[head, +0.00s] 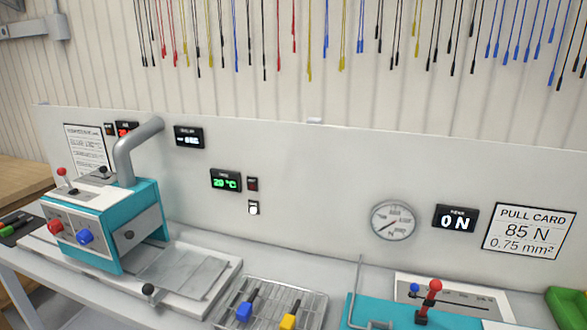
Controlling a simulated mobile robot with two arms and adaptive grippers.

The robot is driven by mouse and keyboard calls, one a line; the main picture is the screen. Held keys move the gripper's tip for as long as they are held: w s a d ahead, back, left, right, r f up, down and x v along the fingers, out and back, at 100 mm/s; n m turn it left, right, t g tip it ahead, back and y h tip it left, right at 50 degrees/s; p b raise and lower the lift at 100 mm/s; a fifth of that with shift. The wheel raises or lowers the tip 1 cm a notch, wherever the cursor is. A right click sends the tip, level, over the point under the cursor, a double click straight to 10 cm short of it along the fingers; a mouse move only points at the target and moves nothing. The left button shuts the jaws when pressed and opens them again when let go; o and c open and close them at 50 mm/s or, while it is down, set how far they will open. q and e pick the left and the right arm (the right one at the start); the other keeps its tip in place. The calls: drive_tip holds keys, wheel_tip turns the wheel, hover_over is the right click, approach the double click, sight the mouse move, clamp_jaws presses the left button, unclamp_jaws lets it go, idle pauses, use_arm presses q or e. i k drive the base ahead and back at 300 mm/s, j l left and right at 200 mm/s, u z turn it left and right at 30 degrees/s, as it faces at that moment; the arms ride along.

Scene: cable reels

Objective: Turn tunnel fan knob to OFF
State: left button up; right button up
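A teal and white machine (122,243) with a grey bent duct (134,150) stands at the left of the bench. Its front carries a red knob (55,226) and a blue knob (85,237). The labels are too small to read, so I cannot tell which knob is the tunnel fan knob or where it points. A red-balled lever (62,173) and a small black knob (102,171) are on its top. Neither gripper is in view.
A wire rack (270,294) holds a blue-handled and a yellow-handled tool. A black ball handle (148,289) stands before a grey plate. A teal fixture (385,313), gauge (393,221), "0 N" display (456,219), pull card (528,232) and green bin (566,307) are at right.

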sight(83, 237)
drive_tip(key=u, duration=1.3)
